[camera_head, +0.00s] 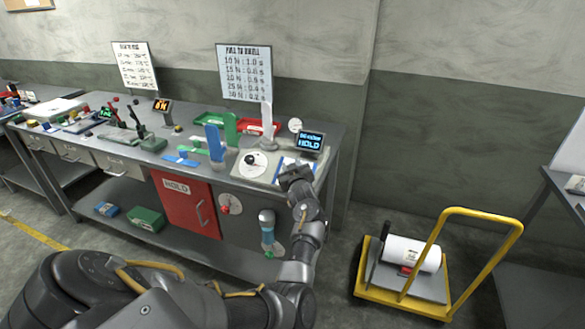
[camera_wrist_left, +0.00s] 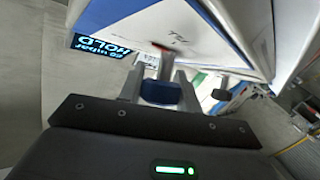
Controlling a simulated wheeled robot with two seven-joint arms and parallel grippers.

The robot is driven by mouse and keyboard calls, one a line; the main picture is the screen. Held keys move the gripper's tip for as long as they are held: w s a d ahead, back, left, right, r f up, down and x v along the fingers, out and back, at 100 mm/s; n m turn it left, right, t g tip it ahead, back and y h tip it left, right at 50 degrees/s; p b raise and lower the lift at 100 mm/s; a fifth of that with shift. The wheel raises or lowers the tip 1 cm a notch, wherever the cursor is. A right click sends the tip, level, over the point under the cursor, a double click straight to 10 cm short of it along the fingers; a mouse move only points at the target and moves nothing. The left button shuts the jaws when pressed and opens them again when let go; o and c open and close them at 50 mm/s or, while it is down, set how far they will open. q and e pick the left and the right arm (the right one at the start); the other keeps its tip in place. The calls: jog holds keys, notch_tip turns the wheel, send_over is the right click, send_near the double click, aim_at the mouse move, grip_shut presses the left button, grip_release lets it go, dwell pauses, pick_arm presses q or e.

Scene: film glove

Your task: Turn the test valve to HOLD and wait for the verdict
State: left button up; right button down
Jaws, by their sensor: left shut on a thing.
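My left gripper (camera_head: 293,174) is at the right end of the workbench, over a white, blue-edged panel (camera_head: 283,167). In the left wrist view, the gripper (camera_wrist_left: 160,90) is shut on a small dark blue piece (camera_wrist_left: 160,93), apparently the test valve's handle. A label starting "TE" shows on the panel (camera_wrist_left: 205,30) close beyond it. The handle's exact angle is hard to tell. A small display (camera_head: 310,141) behind the gripper reads HOLD in blue under a smaller line; it also shows upside down in the left wrist view (camera_wrist_left: 100,46). My right gripper is not in view.
A round white dial with a black knob (camera_head: 252,162) lies left of the gripper. Blue (camera_head: 214,143) and white (camera_head: 266,128) upright pieces stand near it. Red (camera_head: 258,128) and green trays sit behind. A yellow-handled cart (camera_head: 405,290) stands on the floor at right.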

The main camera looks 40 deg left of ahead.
pick_arm(q)
jog(key=shift+f+n+g+y+b, duration=0.15)
jog(key=shift+n+g+y+b, duration=0.45)
jog(key=shift+n+g, duration=0.55)
jog(key=n+g+b, duration=0.1)
jog(key=n, duration=0.1)
jog(key=n+g+b, duration=0.1)
jog(key=g+b, duration=0.1)
jog(key=shift+s+a+f+n+g+b, duration=0.1)
jog(key=shift+s+f+n+g+b, duration=0.05)
jog(key=shift+s+n+g+b, duration=0.25)
jog(key=shift+n+g+b, duration=0.95)
jog(key=shift+n+b, duration=0.15)
jog(key=o, duration=1)
jog(key=shift+a, duration=0.1)
jog(key=shift+c, duration=0.2)
